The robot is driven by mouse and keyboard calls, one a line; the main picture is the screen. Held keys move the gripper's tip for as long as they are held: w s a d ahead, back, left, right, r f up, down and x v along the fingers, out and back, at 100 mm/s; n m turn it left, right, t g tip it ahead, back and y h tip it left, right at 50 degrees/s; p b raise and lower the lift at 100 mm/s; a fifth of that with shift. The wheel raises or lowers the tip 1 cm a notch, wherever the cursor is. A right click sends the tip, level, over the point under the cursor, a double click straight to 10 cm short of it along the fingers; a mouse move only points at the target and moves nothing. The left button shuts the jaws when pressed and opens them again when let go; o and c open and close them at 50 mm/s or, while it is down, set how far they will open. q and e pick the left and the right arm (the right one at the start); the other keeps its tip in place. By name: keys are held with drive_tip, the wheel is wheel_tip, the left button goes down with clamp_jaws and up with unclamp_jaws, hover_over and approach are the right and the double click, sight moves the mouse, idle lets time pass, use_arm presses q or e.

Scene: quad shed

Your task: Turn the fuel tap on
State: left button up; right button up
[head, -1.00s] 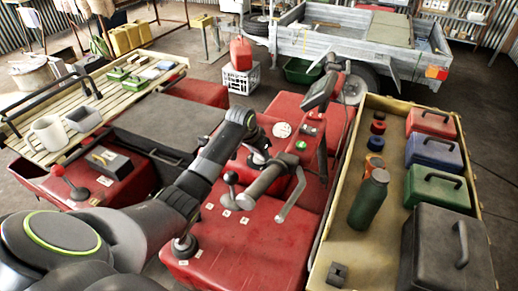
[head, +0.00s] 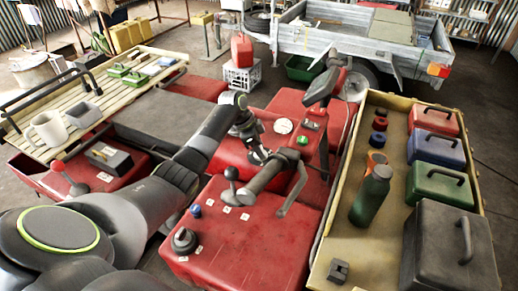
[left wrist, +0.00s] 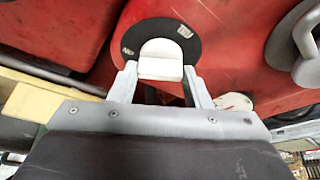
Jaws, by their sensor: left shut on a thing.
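The fuel tap shows in the left wrist view as a pale, blocky handle (left wrist: 161,68) on a round black plate (left wrist: 158,32) with small white labels, one of which seems to read ON upside down. The plate is set in the red bodywork. My left gripper (left wrist: 160,80) has one finger on each side of the handle and is shut on it. In the head view my left gripper (head: 252,142) reaches down to the red quad (head: 245,245) behind the handlebar; the tap is mostly hidden there by the gripper. My right gripper is not in view.
A handlebar grip with a grey lever (head: 292,190) is close to my left gripper. A black-knobbed lever (head: 232,175) stands nearby. A slatted rack (head: 25,125) with a mug is at left. A tan tray (head: 318,270) with a green bottle (head: 370,197) and boxes is at right.

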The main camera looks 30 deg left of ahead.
use_arm(q)
drive_tip(key=shift+w+r+m, duration=0.1)
drive_tip(key=shift+m, duration=0.2)
drive_tip(key=o, duration=1)
drive_tip(key=b+v, duration=0.3)
drive_tip(key=v, duration=1.4)
drive_tip(key=shift+a+r+b, duration=0.15)
drive_tip(key=shift+a+b, duration=0.05)
drive_tip(key=shift+b, duration=0.2)
